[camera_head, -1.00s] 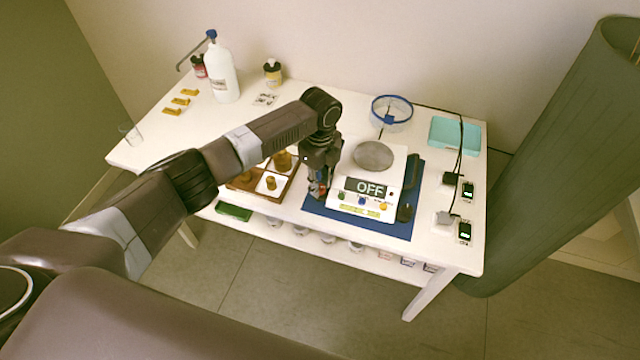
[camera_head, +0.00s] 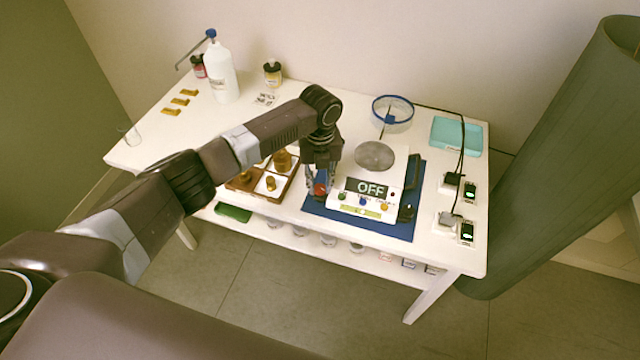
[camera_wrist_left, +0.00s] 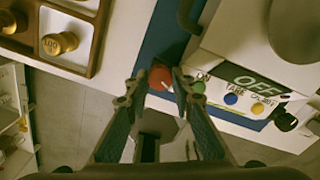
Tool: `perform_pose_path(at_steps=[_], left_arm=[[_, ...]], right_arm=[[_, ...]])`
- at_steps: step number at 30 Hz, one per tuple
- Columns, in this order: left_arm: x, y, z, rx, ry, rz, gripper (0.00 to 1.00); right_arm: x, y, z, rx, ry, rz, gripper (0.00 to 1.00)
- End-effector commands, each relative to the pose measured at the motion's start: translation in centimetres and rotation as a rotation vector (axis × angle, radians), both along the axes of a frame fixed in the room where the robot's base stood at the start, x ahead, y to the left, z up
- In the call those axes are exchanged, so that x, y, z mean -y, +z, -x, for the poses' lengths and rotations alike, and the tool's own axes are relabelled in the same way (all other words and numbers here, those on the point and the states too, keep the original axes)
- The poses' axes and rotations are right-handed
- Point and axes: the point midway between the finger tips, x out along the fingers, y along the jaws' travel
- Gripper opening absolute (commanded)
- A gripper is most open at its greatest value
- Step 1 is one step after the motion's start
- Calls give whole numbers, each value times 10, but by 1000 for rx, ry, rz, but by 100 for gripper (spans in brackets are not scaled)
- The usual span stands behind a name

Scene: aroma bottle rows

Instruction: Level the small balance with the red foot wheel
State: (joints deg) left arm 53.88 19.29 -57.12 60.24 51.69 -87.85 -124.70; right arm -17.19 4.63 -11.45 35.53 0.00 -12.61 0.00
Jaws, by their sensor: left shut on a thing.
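The small balance (camera_head: 377,180) is white with a round grey pan (camera_head: 374,156) and a display reading OFF. It stands on a blue mat (camera_head: 398,228). The red foot wheel (camera_wrist_left: 160,77) is at the balance's left front corner in the left wrist view. My left gripper (camera_wrist_left: 164,84) points down with its two fingers on either side of the wheel and is shut on it. A black foot (camera_head: 405,212) shows at the balance's right front corner. My right gripper is not in view.
A wooden tray (camera_head: 291,190) with brass weights stands close left of the gripper. A blue-rimmed dish (camera_head: 392,112), a teal box (camera_head: 456,135) and black cabled devices (camera_head: 467,232) lie behind and right. A white bottle (camera_head: 221,72) stands at the back left.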

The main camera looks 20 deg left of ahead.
Motion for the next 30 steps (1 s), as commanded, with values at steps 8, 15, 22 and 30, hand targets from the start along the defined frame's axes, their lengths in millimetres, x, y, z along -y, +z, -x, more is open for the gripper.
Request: perform_pose_path(at_steps=[8, 15, 22, 30], left_arm=[[1, 1, 0, 1, -39, 2, 0], [1, 1, 0, 1, -40, 2, 0], [1, 1, 0, 0, -39, 1, 36], [0, 0, 0, 0, -39, 0, 40]], right_arm=[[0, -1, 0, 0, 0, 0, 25], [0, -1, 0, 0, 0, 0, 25], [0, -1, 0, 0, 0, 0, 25], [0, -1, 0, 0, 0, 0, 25]])
